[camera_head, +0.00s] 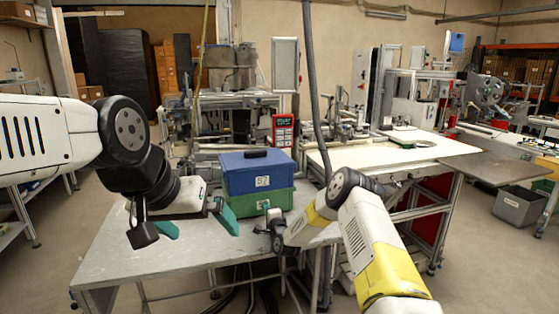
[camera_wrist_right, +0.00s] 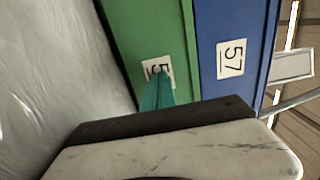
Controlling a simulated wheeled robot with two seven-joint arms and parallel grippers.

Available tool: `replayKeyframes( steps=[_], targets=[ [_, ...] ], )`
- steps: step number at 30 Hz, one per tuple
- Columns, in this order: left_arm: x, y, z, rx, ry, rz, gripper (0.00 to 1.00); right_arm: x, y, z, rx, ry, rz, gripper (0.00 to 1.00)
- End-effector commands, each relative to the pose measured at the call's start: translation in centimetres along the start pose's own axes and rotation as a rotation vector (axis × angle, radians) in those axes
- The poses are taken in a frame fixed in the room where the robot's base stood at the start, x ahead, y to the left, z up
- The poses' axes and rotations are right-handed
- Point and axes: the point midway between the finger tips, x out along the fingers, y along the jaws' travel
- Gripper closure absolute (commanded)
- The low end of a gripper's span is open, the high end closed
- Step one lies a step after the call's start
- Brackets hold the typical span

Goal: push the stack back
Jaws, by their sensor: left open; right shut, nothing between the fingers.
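The stack stands on the grey table: a blue box (camera_head: 240,172) with a black handle sits on a green box (camera_head: 243,203). In the right wrist view, the blue box (camera_wrist_right: 250,30) has a label reading 57, and the label on the green box (camera_wrist_right: 140,30) is partly covered. My right gripper (camera_head: 266,208) is shut and empty at the front face of the green box. Its teal fingertip (camera_wrist_right: 158,92) overlaps the green box's label; whether they touch is unclear. My left gripper (camera_head: 200,226) is open and empty, left of the stack, its teal fingers apart.
The grey table (camera_head: 120,255) is clear at its left and front.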

Motion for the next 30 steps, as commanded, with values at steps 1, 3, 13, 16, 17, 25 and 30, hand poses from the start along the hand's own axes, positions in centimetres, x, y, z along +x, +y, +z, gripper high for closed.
replayKeyframes(
  steps=[1,3,13,16,17,25,30],
  targets=[
    [0.0,0.0,0.0,0.000,0.000,0.000,0.00,0.1,-0.1,0.1,0.000,0.000,-0.001,1.00],
    [0.0,0.0,0.0,0.000,0.000,0.000,0.00,0.2,-0.1,0.1,0.000,0.001,-0.001,1.00],
    [0.0,0.0,0.0,0.000,0.000,0.000,0.00,-1.9,0.0,0.0,0.000,0.001,0.001,1.00],
    [0.0,0.0,0.0,0.000,0.000,0.000,0.00,-3.1,0.0,0.0,0.001,0.002,0.001,1.00],
    [0.0,0.0,0.0,0.000,0.000,0.000,0.00,-3.5,0.0,0.1,0.001,0.001,0.002,1.00],
    [0.0,0.0,0.0,0.000,0.000,0.000,0.00,-6.4,0.0,0.1,0.001,0.001,0.001,1.00],
    [0.0,0.0,0.0,0.000,0.000,0.000,0.00,-6.8,0.0,0.1,0.000,0.001,-0.001,1.00]
  ],
)
